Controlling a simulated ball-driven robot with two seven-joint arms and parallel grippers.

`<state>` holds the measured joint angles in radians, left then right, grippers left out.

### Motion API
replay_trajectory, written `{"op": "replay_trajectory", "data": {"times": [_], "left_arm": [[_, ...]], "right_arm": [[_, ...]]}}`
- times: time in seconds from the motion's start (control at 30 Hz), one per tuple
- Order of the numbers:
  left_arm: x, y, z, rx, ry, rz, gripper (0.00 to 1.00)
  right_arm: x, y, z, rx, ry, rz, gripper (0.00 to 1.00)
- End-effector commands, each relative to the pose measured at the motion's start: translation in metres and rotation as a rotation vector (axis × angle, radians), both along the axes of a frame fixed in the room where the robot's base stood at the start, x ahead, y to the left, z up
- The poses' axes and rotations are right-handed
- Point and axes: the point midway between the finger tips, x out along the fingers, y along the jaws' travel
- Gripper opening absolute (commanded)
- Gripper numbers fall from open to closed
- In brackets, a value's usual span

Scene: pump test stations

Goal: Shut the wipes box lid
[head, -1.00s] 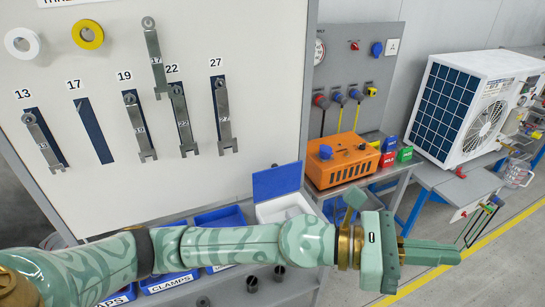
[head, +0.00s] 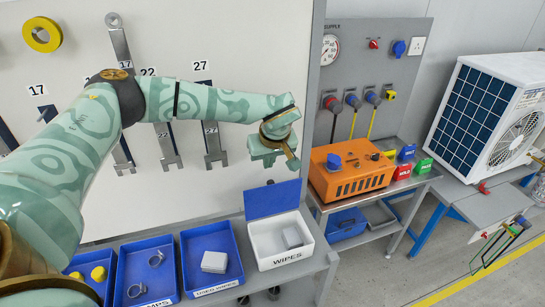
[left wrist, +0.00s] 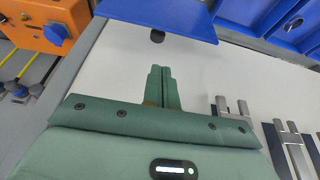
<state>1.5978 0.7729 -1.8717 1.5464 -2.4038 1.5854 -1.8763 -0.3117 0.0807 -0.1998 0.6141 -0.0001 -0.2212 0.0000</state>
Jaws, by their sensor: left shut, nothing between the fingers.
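The wipes box is a white open-topped box (head: 262,240) marked WIPES, on the shelf below the tool board in the head view. A pale block lies inside it. Its blue lid (head: 272,198) stands up, open, at the back edge. The lid also shows at the top of the left wrist view (left wrist: 165,15), with a dark tab on its edge. My left gripper (head: 267,155) is above the lid in front of the white board, apart from the lid. In the left wrist view its fingers (left wrist: 160,76) are together and empty. My right gripper is not in view.
Blue trays (head: 237,283) stand left of the box, one marked USED WIPES. An orange machine (head: 345,183) stands on a cart to the right. Wrenches (head: 213,145) hang on the board behind my left arm. The space above the box is free.

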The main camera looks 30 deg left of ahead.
Motion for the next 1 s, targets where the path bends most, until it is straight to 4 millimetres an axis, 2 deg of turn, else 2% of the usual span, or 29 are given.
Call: {"op": "replay_trajectory", "data": {"times": [0.07,0.17,0.4,0.73,1.0], "left_arm": [[0.003,0.004,-0.016,0.000,0.003,0.001,0.00],[0.007,0.009,-0.032,-0.001,0.002,0.001,0.00],[0.015,0.016,-0.058,-0.001,0.000,0.000,0.00],[0.016,0.017,-0.062,-0.003,-0.001,-0.002,0.00],[0.022,0.015,-0.062,-0.003,-0.002,-0.001,0.00]], "right_arm": [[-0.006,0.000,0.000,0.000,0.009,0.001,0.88],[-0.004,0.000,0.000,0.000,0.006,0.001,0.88],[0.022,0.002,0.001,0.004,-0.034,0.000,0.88],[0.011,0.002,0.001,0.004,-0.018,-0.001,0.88],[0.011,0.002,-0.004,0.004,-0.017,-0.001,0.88]]}}
